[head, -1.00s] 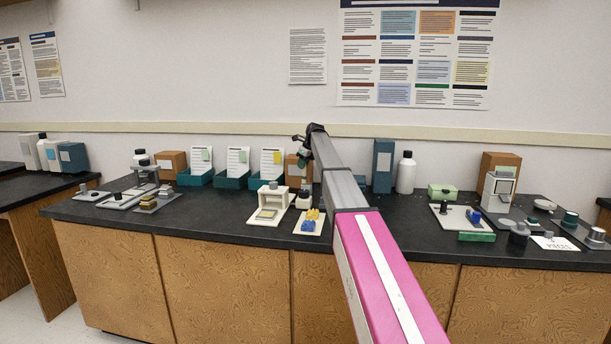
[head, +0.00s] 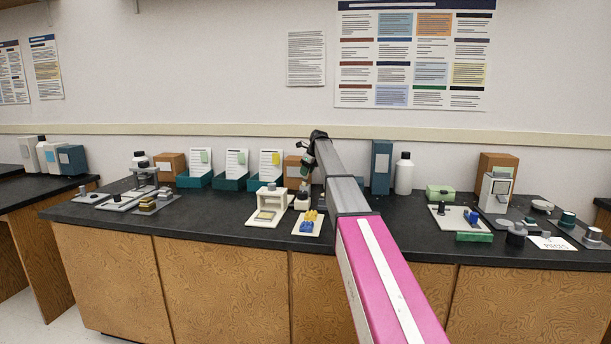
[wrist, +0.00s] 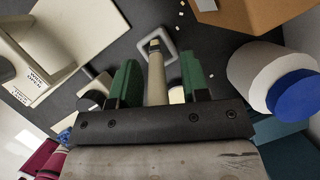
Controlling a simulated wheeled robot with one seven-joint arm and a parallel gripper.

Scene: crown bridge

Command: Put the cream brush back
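In the wrist view the cream brush (wrist: 156,82) shows as a pale rod with a dark band near its far end. It lies between the two green fingers of my gripper (wrist: 158,78), with a visible gap on each side. Its far end overlaps a grey square holder (wrist: 172,36) on the dark counter; I cannot tell how deep it sits. Its near end is hidden behind my gripper's dark body. My gripper is open. In the head view my gripper (head: 306,164) is small and dark, above the back of the counter; the brush cannot be made out there.
A white bottle with a blue cap (wrist: 282,80) and a brown box (wrist: 250,14) are close on the right in the wrist view. A white stand (head: 267,198) is left of my gripper. A tray with yellow and blue blocks (head: 307,229) lies in front on the counter (head: 365,235).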

